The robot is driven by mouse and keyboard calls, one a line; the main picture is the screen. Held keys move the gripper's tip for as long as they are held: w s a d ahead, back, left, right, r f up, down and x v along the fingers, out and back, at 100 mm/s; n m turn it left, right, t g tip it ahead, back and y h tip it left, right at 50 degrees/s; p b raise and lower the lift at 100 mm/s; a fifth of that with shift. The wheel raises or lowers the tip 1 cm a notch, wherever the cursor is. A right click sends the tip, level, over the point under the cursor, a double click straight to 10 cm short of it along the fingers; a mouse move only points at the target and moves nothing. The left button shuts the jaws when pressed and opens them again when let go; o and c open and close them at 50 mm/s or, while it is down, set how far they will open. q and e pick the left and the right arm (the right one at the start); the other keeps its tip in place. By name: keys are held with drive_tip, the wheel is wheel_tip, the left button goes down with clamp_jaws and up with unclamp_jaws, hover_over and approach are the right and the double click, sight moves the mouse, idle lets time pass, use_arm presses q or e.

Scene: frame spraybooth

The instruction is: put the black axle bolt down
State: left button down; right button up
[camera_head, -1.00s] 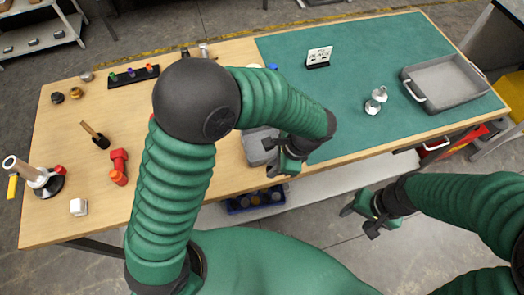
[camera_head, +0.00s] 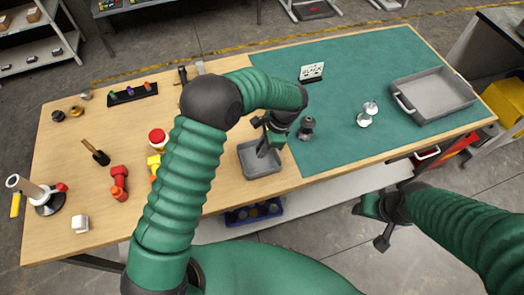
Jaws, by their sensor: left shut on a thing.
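My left gripper (camera_head: 264,143) is over the small grey tray (camera_head: 246,172) at the table's front edge, fingers pointing down towards it. It is shut on a dark thing, taken to be the black axle bolt, which is hardly distinguishable from the dark fingers. I cannot tell whether the bolt touches the tray. My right gripper (camera_head: 378,224) is in front of the table, low and away from the tray; its jaws are not clear.
A dark grey stepped part (camera_head: 306,128) stands on the green mat (camera_head: 345,140) just right of the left gripper. Silver parts (camera_head: 366,114) stand further right, before a large grey tray (camera_head: 434,97). A red-capped container (camera_head: 157,137) is left of my arm.

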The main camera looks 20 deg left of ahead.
use_arm(q)
wheel_tip(320, 180, down, 3)
drive_tip(key=shift+r+p, duration=0.15)
drive_tip(key=shift+p, duration=0.2)
drive_tip(key=shift+d+f, duration=0.1)
drive_tip(key=shift+f, duration=0.35)
drive_tip(key=c, duration=1.3)
unclamp_jaws()
drive_tip(key=shift+r, duration=0.2)
drive_tip(key=shift+w+d+r, duration=0.1)
drive_tip(key=shift+r, duration=0.2)
drive_tip(key=b+v, duration=0.2)
drive_tip(key=v, duration=0.9)
drive_tip(key=s+a+n+t+h, duration=0.1)
drive_tip(key=s+a+n+t, duration=0.1)
drive_tip(key=s+a+n, duration=0.2)
drive_tip(key=s+a+n+t+h, duration=0.2)
drive_tip(key=s+a+n, duration=0.3)
drive_tip(key=s+n, duration=0.4)
drive_tip(key=s, duration=0.4)
drive_tip(key=shift+s+a+h, duration=0.2)
drive_tip(key=shift+a+h, duration=0.05)
drive_tip(key=shift+h, duration=0.05)
